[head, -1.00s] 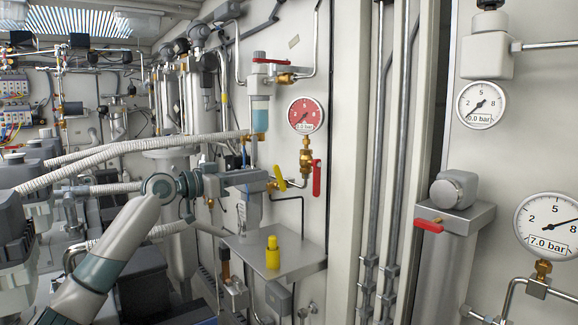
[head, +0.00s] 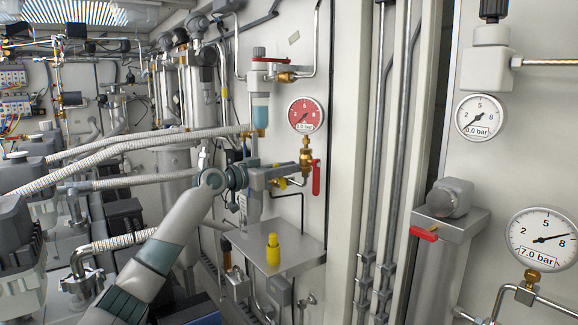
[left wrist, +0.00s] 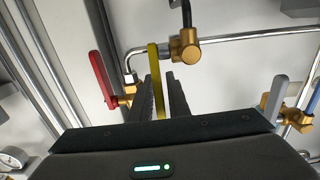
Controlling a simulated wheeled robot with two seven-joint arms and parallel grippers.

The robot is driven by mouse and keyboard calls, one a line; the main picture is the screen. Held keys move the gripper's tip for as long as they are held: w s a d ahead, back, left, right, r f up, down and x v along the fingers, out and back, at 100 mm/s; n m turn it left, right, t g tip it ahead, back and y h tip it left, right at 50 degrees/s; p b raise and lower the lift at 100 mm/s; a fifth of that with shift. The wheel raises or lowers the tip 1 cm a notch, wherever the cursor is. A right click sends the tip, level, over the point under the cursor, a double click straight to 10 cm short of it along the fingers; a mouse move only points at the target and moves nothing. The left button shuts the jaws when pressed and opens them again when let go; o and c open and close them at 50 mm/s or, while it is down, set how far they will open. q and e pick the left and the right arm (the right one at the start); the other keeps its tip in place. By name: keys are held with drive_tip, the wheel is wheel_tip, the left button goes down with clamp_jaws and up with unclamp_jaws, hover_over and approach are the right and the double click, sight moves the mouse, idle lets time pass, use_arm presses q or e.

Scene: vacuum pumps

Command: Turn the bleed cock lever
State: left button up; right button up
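The yellow bleed cock lever (left wrist: 154,70) stands up between my left gripper's two fingers in the left wrist view. In the head view a small yellow part of the lever (head: 279,183) shows beside the fingers; the rest is hidden. My left gripper (head: 292,175) is at the lever, in front of the brass fittings below the red gauge. In the left wrist view its dark fingers (left wrist: 162,84) are a narrow gap apart, one on each side of the lever. Whether either finger touches the lever is hard to tell. My right gripper is not in view.
A red lever (head: 316,177) hangs just right of the gripper. The red-faced gauge (head: 305,115) is above it. A grey lever (left wrist: 273,98) and pipes are close in the wrist view.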

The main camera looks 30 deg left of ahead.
use_arm(q)
clamp_jaws()
idle(1.4)
